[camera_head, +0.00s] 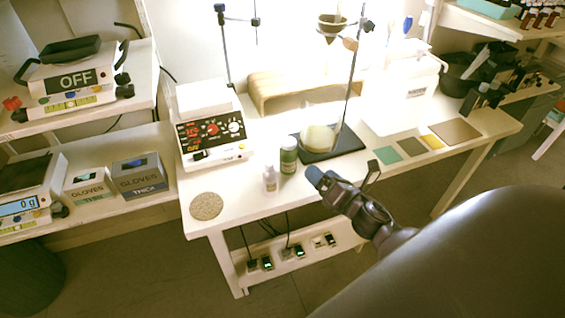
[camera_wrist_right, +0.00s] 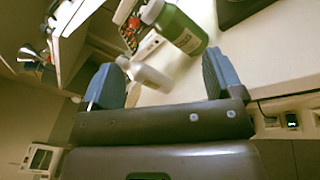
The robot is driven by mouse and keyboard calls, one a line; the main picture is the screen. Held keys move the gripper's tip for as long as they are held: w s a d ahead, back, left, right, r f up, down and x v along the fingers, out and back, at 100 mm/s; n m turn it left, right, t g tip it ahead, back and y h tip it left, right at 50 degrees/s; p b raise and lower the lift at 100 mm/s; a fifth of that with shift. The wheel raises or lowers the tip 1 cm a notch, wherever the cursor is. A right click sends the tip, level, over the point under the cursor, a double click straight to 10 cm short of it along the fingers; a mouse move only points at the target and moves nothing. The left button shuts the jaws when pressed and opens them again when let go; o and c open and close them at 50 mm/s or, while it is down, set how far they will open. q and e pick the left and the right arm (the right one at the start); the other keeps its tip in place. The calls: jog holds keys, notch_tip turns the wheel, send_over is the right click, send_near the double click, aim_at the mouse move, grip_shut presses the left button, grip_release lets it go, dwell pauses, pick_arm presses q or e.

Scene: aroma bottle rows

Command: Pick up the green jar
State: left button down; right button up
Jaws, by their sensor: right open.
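The green jar (camera_head: 288,156) stands upright on the white table, with a pale lid and a light label. It also shows in the right wrist view (camera_wrist_right: 182,30), beyond the fingers. A small white bottle (camera_head: 270,180) stands just left of it and shows in the right wrist view (camera_wrist_right: 146,75) too, between the fingers' directions. My right gripper (camera_head: 322,180) is at the table's front edge, to the right of the jar and apart from it. In the right wrist view its two blue fingertips (camera_wrist_right: 163,84) are spread with nothing held. My left gripper is not in view.
A round cork mat (camera_head: 206,206) lies at the front left corner. A hotplate with red digits (camera_head: 212,135) stands behind left. A dark stand base (camera_head: 343,147) with a flask (camera_head: 318,138) is behind right. Colored squares (camera_head: 388,155) lie farther right.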

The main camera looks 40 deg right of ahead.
aim_at(295, 157)
jog(key=n, duration=0.2)
jog(key=w+f+n+b, duration=0.1)
jog(key=n, duration=0.1)
jog(key=w+d+f+n+y, duration=0.1)
jog(key=n, duration=0.1)
jog(key=shift+b, duration=0.35)
jog(key=n, duration=0.1)
jog(key=w+n, duration=0.1)
jog(key=n, duration=0.1)
jog(key=shift+w+d+f+y+b, duration=0.1)
jog(key=shift+d+f+y+b, duration=0.05)
jog(key=shift+y+b, duration=0.2)
jog(key=shift+w+n, duration=0.3)
jog(key=w, duration=0.5)
jog(key=shift+a, duration=0.35)
jog(key=w, duration=0.2)
jog(key=w+a, duration=0.1)
jog(key=w, duration=0.1)
jog(key=shift+f, duration=0.2)
jog(key=shift+w, duration=0.55)
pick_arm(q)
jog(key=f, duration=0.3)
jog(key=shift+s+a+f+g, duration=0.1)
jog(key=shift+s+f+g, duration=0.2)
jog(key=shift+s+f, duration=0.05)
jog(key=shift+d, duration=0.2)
pick_arm(e)
jog(key=c, duration=1.1)
